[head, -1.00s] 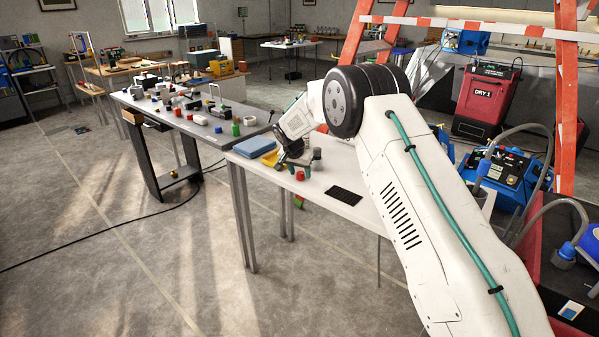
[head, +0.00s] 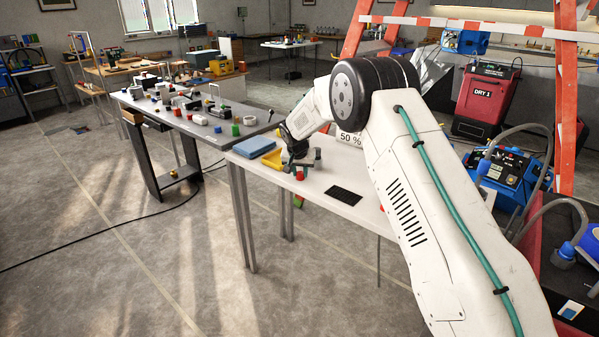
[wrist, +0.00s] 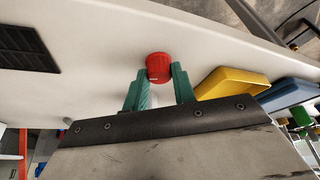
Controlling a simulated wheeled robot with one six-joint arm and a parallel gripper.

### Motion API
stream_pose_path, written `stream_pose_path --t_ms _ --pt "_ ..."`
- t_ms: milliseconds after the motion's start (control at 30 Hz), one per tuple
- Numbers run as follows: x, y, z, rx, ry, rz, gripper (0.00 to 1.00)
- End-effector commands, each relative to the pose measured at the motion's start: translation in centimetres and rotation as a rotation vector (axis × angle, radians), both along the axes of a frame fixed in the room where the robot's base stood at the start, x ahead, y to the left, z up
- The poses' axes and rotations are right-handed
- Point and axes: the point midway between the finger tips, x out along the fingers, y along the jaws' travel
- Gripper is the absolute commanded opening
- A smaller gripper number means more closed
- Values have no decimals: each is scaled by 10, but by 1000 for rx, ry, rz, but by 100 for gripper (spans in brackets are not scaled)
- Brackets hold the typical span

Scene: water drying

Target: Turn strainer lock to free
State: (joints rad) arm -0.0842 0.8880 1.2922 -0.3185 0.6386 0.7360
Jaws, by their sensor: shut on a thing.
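A small red round knob (wrist: 158,67) shows in the wrist view between the two green fingertips of my gripper (wrist: 159,76). The fingers are shut on its sides. In the head view the red knob (head: 300,175) is at the white table's front edge, close below my gripper (head: 296,160); the fingertips are hard to make out there. No marking on the knob shows its lock position, and what lies beneath it is hidden in the wrist view.
The white table (head: 350,205) holds a black mat (head: 344,195), a yellow tray (head: 272,159), a blue block (head: 254,146) and a grey cylinder (head: 318,157). A grey table (head: 185,125) with many small parts stands left. An orange ladder (head: 567,100) stands right.

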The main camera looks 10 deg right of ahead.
Motion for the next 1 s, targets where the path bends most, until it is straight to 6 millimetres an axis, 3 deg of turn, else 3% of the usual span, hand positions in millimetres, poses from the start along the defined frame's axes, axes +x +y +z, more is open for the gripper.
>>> stream_pose_path --t_ms 1000 --pt "0 -6 0 3 0 955 4"
